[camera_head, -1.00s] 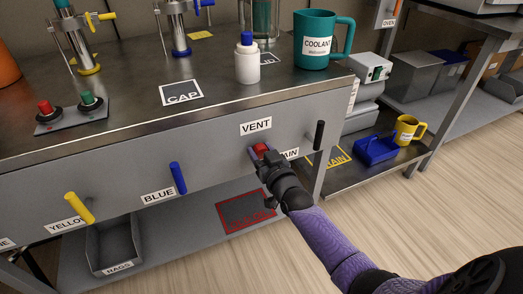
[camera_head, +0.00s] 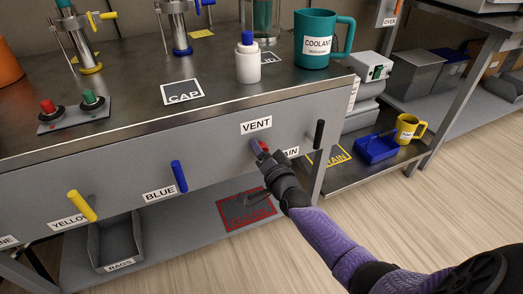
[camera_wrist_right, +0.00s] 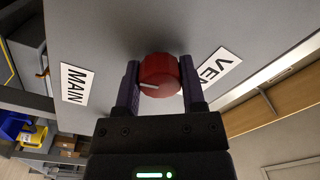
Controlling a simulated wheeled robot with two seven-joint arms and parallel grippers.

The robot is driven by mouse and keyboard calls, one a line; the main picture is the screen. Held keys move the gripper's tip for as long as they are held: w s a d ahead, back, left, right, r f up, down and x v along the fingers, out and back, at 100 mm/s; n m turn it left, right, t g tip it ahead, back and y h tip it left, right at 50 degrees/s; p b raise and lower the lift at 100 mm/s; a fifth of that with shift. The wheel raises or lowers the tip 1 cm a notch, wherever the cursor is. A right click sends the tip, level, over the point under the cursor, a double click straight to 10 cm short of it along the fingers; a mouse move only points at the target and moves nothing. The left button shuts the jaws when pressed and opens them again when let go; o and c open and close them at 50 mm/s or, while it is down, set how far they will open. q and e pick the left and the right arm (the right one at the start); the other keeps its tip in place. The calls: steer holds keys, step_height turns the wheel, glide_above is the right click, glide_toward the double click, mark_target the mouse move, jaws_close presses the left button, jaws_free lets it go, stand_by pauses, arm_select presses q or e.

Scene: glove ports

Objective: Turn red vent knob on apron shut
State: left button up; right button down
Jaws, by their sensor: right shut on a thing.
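The red vent knob (camera_head: 258,147) sits on the grey apron (camera_head: 215,140) under the VENT label (camera_head: 256,125). My right gripper (camera_head: 262,155) is at the knob and partly hides it in the head view. In the right wrist view the round red knob (camera_wrist_right: 159,75) lies between the two purple fingers of my right gripper (camera_wrist_right: 160,84), which are shut on it. A pale pointer line on the knob runs toward the picture's left. My left gripper is not in view.
A black handle (camera_head: 319,134) stands right of the knob, with a partly hidden MAIN label (camera_wrist_right: 76,83). A blue handle (camera_head: 178,176) and a yellow handle (camera_head: 81,205) are to the left. A white bottle (camera_head: 247,62) and a teal coolant mug (camera_head: 321,40) stand on the bench top.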

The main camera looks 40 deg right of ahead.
steer(key=shift+f+m, duration=0.1)
steer(key=shift+m, duration=0.6)
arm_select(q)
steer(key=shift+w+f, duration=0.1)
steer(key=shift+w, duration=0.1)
arm_select(e)
steer(key=shift+m, duration=0.3)
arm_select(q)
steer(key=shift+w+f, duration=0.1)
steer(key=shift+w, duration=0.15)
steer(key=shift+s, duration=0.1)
arm_select(e)
steer(key=shift+c, duration=1.5)
jaws_free()
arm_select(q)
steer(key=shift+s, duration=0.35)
arm_select(e)
steer(key=shift+o, duration=0.6)
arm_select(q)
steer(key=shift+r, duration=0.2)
